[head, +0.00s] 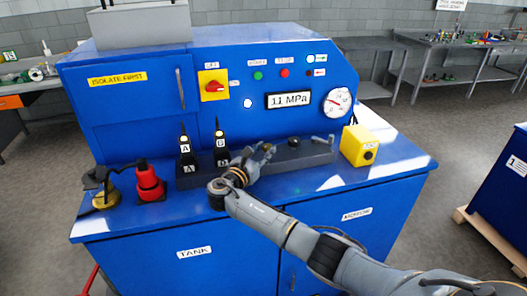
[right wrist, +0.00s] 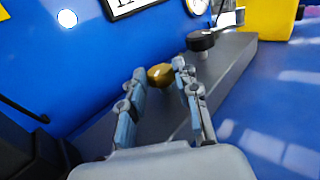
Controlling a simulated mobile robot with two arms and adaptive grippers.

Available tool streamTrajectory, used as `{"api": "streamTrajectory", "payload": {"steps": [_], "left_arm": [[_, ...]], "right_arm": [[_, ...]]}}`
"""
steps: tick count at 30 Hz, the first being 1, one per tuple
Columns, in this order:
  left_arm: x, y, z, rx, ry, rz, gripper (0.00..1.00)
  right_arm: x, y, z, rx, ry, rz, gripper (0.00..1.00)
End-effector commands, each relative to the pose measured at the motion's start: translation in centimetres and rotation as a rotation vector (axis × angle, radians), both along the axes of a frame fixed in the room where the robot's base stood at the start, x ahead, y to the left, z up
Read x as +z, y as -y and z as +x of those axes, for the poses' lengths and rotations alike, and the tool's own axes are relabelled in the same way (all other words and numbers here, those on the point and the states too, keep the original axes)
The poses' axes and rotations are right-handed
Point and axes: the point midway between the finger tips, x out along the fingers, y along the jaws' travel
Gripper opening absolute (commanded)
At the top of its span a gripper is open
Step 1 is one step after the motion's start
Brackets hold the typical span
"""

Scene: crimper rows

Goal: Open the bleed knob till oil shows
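The brass-coloured knob, which looks like the bleed knob, shows in the right wrist view (right wrist: 160,74) on a dark block along the blue bench. My right gripper (right wrist: 160,70) has its two fingers apart, one on each side of this knob near the fingertips. I cannot tell whether they touch it. In the head view my right gripper (head: 266,152) is at the dark block (head: 312,153) and covers most of the knob. No oil shows around the knob in either view. The display (head: 289,99) reads 11 MPa. My left gripper is not in view.
A black knob (head: 293,142) and a small lever (head: 323,140) sit farther right on the block. A yellow box (head: 358,146) stands beyond them. Levers A (head: 186,150) and B (head: 221,148), a red part (head: 149,183) and a brass fitting (head: 105,199) stand left.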

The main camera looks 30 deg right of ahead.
Motion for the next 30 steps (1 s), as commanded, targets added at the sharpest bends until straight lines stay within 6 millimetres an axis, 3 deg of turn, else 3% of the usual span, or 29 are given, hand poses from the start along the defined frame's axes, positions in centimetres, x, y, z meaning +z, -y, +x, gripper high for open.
{"api": "streamTrajectory", "payload": {"steps": [1, 3, 14, 30], "left_arm": [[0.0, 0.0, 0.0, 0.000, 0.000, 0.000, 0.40], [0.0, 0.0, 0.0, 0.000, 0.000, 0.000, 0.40], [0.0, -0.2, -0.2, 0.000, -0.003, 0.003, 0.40], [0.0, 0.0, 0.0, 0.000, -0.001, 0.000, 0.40]], "right_arm": [[0.1, 0.0, 0.0, 0.000, 0.001, 0.001, 0.43], [0.1, 0.0, 0.0, 0.000, 0.001, 0.000, 0.54], [0.0, -0.4, -0.2, 0.001, 0.001, 0.001, 0.54], [0.0, -8.8, -5.3, 0.003, 0.000, 0.002, 0.54]]}}
